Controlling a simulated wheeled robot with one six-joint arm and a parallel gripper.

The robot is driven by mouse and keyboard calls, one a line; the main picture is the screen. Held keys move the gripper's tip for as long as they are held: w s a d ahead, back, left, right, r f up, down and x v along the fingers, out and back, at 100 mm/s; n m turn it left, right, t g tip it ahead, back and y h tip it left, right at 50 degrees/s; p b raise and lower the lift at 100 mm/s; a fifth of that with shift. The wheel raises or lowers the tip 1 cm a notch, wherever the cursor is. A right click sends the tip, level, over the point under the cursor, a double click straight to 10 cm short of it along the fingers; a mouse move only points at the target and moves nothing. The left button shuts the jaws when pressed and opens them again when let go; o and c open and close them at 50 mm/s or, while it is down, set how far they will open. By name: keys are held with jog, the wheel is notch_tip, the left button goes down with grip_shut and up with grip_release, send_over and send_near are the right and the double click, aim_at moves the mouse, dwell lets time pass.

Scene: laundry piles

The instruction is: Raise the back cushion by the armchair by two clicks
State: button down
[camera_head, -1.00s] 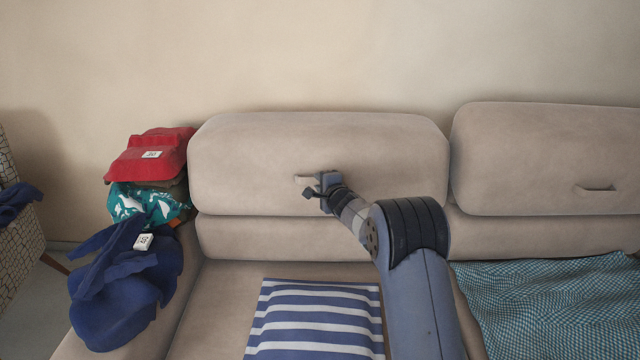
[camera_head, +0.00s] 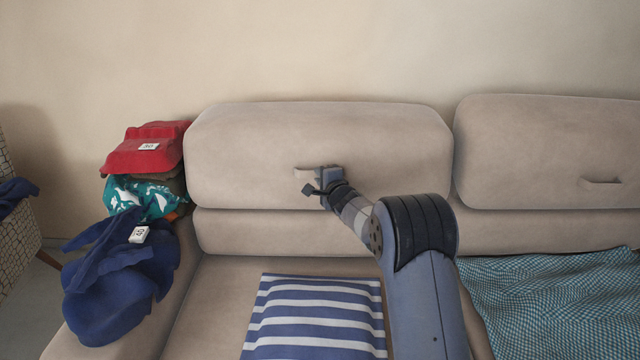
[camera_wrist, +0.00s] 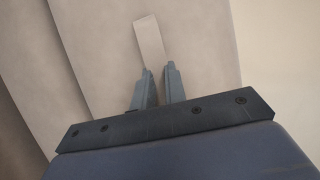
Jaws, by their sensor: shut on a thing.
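The back cushion (camera_head: 260,150) nearest the armchair is a beige block on the left half of the sofa, above a lower backrest strip (camera_head: 290,235). A small beige pull tab (camera_head: 304,174) sticks out of its front face. My gripper (camera_head: 318,178) is at the right end of this tab and shut on it. In the wrist view the tab (camera_wrist: 149,38) runs between the two fingertips of my gripper (camera_wrist: 159,70); its near end is hidden between the fingers. The armchair (camera_head: 15,220) shows at the far left edge.
A second back cushion (camera_head: 545,150) with its own tab (camera_head: 602,182) is at the right. Folded red (camera_head: 148,155) and teal (camera_head: 140,197) clothes and a navy garment (camera_head: 120,280) lie at the sofa's left arm. A striped pillow (camera_head: 312,315) and a checked cloth (camera_head: 560,300) lie on the seat.

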jog(key=s+f+n+t+y+b, duration=0.1)
jog(key=s+b, duration=0.4)
jog(key=b, duration=0.7)
jog(key=shift+s+f+n+t, duration=0.3)
jog(key=shift+f+t, duration=0.6)
jog(key=shift+t, duration=0.3)
jog(key=c, duration=1.5)
grip_release()
jog(key=shift+r, duration=0.2)
jog(key=shift+o, duration=0.2)
